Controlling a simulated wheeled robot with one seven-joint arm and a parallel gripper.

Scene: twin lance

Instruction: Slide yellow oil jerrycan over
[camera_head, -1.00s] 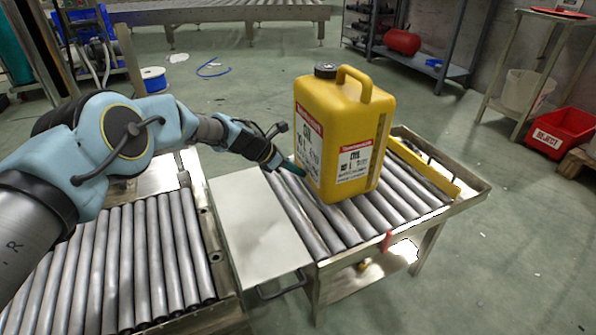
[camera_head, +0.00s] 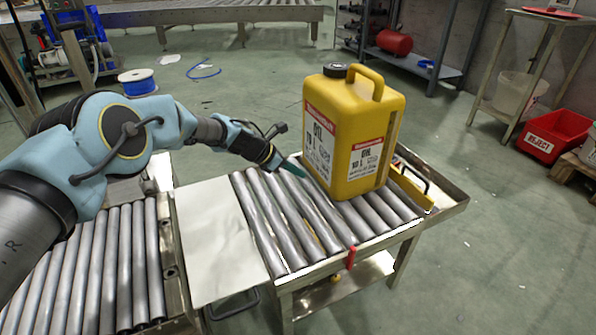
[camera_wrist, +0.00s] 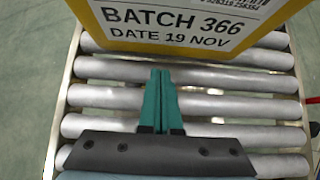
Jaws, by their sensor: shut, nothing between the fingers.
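The yellow oil jerrycan (camera_head: 345,125) stands upright on the right part of the roller table (camera_head: 297,275), with a black cap and white-and-red labels. Its lower part and a batch label also show at the top of the wrist view (camera_wrist: 250,58). My gripper (camera_head: 301,172) is shut and empty, low at the jerrycan's left side. In the wrist view, its teal fingertips (camera_wrist: 161,73) point at the jerrycan's base, very near it. I cannot tell whether they touch it.
A yellow bar (camera_head: 411,190) stands close behind the jerrycan at the table's right side. A pale plate (camera_head: 218,240) bridges to another roller conveyor (camera_head: 90,270) at left. Bare rollers lie left of the jerrycan. A red reject bin (camera_head: 555,135) sits on the floor at far right.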

